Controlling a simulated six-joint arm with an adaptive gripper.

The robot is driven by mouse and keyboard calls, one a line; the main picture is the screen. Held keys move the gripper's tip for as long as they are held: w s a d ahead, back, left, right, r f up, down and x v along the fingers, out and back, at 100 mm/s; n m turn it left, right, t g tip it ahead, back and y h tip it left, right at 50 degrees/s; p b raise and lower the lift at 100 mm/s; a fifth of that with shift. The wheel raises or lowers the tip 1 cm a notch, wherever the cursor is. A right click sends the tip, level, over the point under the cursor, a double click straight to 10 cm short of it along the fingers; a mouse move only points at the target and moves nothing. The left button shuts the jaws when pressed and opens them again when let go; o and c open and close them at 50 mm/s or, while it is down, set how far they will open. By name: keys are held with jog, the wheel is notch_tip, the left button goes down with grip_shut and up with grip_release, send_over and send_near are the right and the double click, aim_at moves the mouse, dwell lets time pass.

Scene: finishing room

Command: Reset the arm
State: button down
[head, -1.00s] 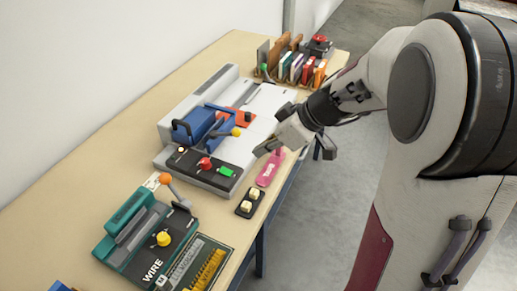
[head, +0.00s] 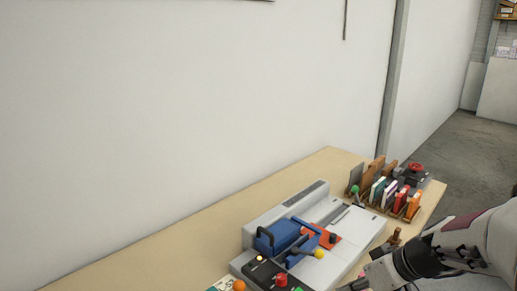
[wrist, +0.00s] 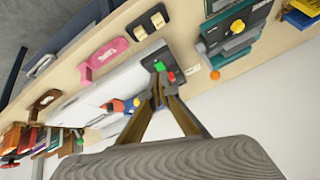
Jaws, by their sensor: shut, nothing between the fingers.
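My gripper (wrist: 161,88) is shut and empty in the wrist view. Its two fingers meet at the tips, in front of the grey machine with the red and green buttons. In the head view, part of my gripper (head: 358,285) shows at the bottom edge, beside the right side of the grey machine (head: 350,262); its fingertips are cut off or too small to tell. My arm (head: 470,243) comes in from the right edge. I cannot tell how high the fingers are above the table.
The machine has a blue clamp (head: 278,236). A rack of coloured pieces (head: 392,194) stands at the table's far end, near a brown-handled item (head: 394,238). A white wall (head: 150,110) borders the table.

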jog(key=s+a+r+m+h, duration=0.1)
jog(key=s+r, duration=0.3)
jog(key=s, duration=0.7)
jog(key=s+a+r+m+t+h, duration=0.1)
jog(key=s+r+m+h, duration=0.3)
jog(key=s, duration=0.7)
jog(key=shift+a, duration=0.55)
dwell(1.4)
